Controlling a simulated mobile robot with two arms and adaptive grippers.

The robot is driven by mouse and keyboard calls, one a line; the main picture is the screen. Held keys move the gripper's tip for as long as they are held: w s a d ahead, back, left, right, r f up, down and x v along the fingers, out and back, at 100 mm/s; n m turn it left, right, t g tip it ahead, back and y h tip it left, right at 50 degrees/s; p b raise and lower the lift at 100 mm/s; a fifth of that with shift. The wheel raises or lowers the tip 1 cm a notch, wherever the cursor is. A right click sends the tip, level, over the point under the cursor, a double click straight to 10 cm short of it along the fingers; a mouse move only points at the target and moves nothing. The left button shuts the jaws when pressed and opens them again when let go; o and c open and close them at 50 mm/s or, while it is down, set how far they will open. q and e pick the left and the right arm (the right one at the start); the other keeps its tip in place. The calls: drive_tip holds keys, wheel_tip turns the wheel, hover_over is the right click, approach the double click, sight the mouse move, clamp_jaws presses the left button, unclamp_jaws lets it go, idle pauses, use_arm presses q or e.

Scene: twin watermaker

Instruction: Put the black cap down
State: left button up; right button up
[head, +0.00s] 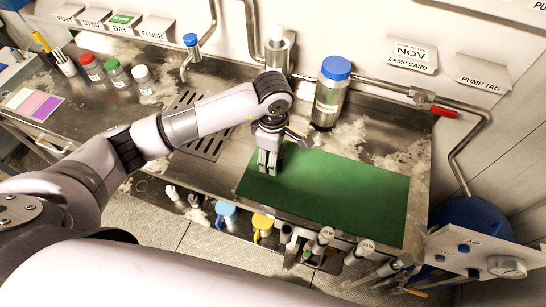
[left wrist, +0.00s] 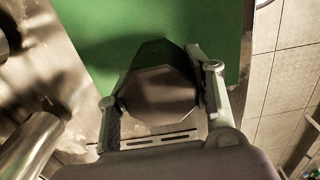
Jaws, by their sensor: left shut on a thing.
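My left gripper (head: 268,165) reaches in over the left end of the green mat (head: 345,195), pointing down. In the left wrist view my left gripper (left wrist: 160,92) is shut on the black cap (left wrist: 158,92), a dark, many-sided piece held between the two fingers. The green mat (left wrist: 212,22) lies beneath and beyond it there, with a dark shadow beside the cap. I cannot tell whether the cap touches the mat. In the head view I cannot make the cap out behind the fingers. My right gripper is not in view.
A blue-capped bottle (head: 331,92) stands behind the mat. A slotted drain (head: 205,125) lies to its left. Small bottles with red, green and white caps (head: 113,73) stand farther left. Hanging tools and blue and yellow mugs (head: 262,226) line the front edge. The mat's right part is bare.

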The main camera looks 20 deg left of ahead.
use_arm(q)
wheel_tip(320, 180, down, 2)
drive_tip(key=shift+f, duration=0.3)
drive_tip(key=o, duration=0.6)
drive_tip(key=shift+f, duration=0.1)
drive_tip(key=o, duration=0.5)
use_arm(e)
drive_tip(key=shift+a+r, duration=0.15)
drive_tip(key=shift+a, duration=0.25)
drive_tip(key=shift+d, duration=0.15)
